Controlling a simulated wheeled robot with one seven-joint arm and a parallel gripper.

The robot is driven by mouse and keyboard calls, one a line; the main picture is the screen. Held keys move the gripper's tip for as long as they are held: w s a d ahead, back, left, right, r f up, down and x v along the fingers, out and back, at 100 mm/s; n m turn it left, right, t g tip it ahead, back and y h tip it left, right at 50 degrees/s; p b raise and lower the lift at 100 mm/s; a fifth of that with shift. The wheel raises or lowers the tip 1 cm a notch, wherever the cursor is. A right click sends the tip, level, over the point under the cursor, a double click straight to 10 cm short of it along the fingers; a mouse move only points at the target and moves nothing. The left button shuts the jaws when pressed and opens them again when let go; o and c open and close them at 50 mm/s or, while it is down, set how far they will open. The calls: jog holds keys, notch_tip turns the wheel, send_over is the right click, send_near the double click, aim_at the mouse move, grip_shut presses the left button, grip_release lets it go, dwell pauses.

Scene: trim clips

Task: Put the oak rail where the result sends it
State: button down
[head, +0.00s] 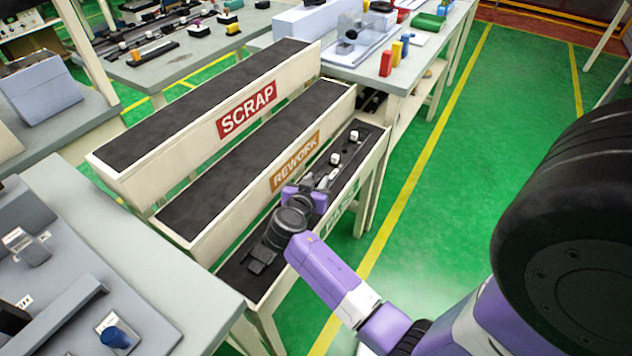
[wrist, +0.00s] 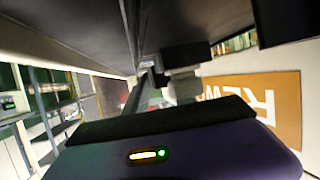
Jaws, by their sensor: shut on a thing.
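My gripper (head: 305,197) is over the front chute, the one with a green label. It is shut on a long dark rail (head: 344,170) that carries small white and grey clips; no oak colour shows. The rail runs along the chute, its far part visible beyond my fingers and its middle hidden by my wrist. I cannot tell if it touches the chute floor. The front chute's green label (head: 341,207) is partly hidden by my arm. In the wrist view, a clip (wrist: 183,88) shows beyond the dark gripper edge, close to the orange REWORK label (wrist: 262,108).
The REWORK chute (head: 205,215) and the taller SCRAP chute (head: 135,178) stand in parallel behind, dark inside and empty. A grey bench (head: 150,290) with fixtures is at lower left. Another table (head: 395,75) with coloured blocks stands at the back. Green floor (head: 440,170) is clear to the right.

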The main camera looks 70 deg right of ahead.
jog(key=shift+f, duration=0.2)
jog(key=c, duration=1.1)
grip_release()
jog(key=shift+o, duration=0.2)
jog(key=shift+r, duration=0.25)
jog(key=v, duration=1.2)
jog(key=shift+f+b, duration=0.15)
jog(key=shift+b, duration=0.15)
jog(key=shift+s, duration=0.15)
